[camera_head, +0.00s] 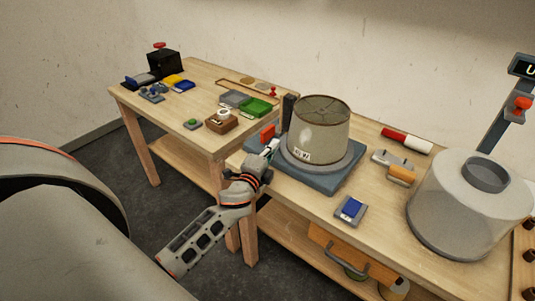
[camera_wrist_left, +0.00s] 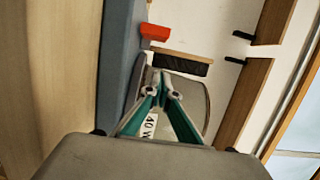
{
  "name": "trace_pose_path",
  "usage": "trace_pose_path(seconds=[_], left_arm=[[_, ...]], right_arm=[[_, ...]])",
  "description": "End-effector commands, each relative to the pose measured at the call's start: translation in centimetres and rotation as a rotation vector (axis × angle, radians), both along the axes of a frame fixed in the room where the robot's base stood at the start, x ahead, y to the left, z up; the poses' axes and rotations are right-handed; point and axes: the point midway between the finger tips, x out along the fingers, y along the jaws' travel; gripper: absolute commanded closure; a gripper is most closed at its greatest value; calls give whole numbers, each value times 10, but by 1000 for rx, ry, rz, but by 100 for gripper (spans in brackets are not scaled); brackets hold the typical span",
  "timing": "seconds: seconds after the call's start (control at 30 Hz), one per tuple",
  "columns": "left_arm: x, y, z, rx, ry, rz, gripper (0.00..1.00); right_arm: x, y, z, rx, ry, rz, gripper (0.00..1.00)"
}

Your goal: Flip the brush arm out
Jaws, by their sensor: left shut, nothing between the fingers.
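The drum-shaped lampshade (camera_head: 318,135) stands upright on a blue-grey base (camera_head: 325,182) at the near table; its "40 W" label (camera_wrist_left: 150,125) shows in the left wrist view. What looks like the brush arm, a dark upright piece (camera_head: 289,107), stands close beside the shade's left side. In the left wrist view it appears as dark bristles on a wooden back (camera_wrist_left: 185,62). A red block (camera_head: 268,132) sits by its foot, also in the left wrist view (camera_wrist_left: 155,32). My left gripper (camera_head: 271,148) is shut and empty, left of the shade and near the red block. My right gripper is not in view.
A translucent cylinder (camera_head: 465,205) stands at the right. A blue-topped switch (camera_head: 351,209), an orange-handled tool (camera_head: 401,175) and a red-white tube (camera_head: 406,140) lie on the near table. The far table (camera_head: 205,78) holds several small parts.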

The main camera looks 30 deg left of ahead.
Motion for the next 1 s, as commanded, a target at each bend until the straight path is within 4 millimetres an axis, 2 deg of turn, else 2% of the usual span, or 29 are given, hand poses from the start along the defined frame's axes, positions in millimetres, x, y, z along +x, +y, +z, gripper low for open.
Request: trace_pose_path(seconds=[0.13,0.2,0.4,0.87,1.0], left_arm=[[29,5,1,2,-2,0,100],[27,19,0,5,3,2,100],[29,38,0,2,1,0,100],[29,45,-1,1,1,0,100],[30,57,-1,3,1,2,100]], right_arm=[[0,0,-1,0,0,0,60],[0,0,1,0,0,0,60],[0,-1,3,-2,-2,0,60],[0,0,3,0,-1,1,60],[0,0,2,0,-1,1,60]])
